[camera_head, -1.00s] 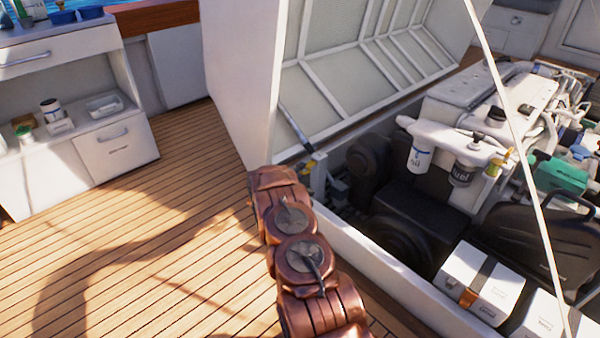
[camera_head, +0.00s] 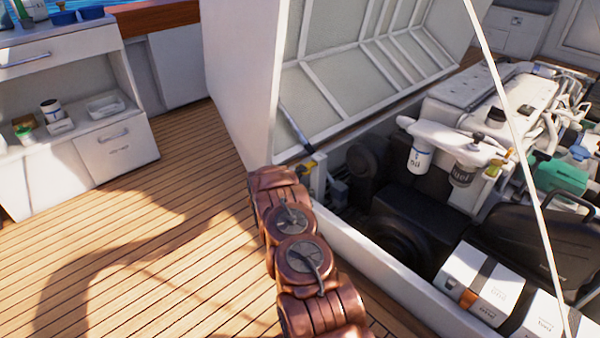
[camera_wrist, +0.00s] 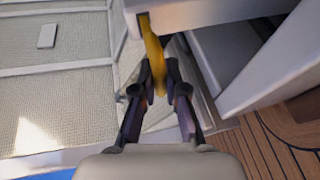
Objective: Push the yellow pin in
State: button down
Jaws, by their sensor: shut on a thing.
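The yellow pin (camera_wrist: 152,45) shows at the top middle of the wrist view, as a yellow piece reaching down from a pale edge. My gripper (camera_wrist: 158,68) has its two dark fingers closed around its lower part, and the tip shows between them. How deep the pin sits cannot be seen. In the head view a small yellow patch (camera_head: 309,166) shows by the foot of the hatch strut (camera_head: 296,124), just past the end of my copper-coloured arm. The arm hides my gripper there.
The raised hatch lid (camera_head: 350,75) stands above the open engine bay, with its white rim (camera_head: 385,262) running beside my arm. The engine (camera_head: 490,100) and white boxes (camera_head: 482,280) fill the right. Wooden deck (camera_head: 150,240) is clear on the left.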

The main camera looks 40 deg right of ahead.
aim_at(307, 168)
jog(key=shift+d+f+p, duration=0.1)
jog(key=shift+d+p, duration=0.9)
jog(key=shift+d, duration=0.95)
jog(key=shift+d+r, duration=0.2)
jog(key=shift+d, duration=0.25)
jog(key=shift+s+d+r, duration=0.1)
jog(key=shift+s+d, duration=0.05)
jog(key=c, duration=1.2)
grip_release()
jog(key=shift+s+d+f, duration=0.15)
jog(key=shift+f, duration=0.05)
jog(key=shift+w+a, duration=0.2)
jog(key=shift+a, duration=0.05)
jog(key=shift+a, duration=0.1)
jog(key=shift+a, duration=0.15)
jog(key=v, duration=1.1)
jog(key=shift+a, duration=0.2)
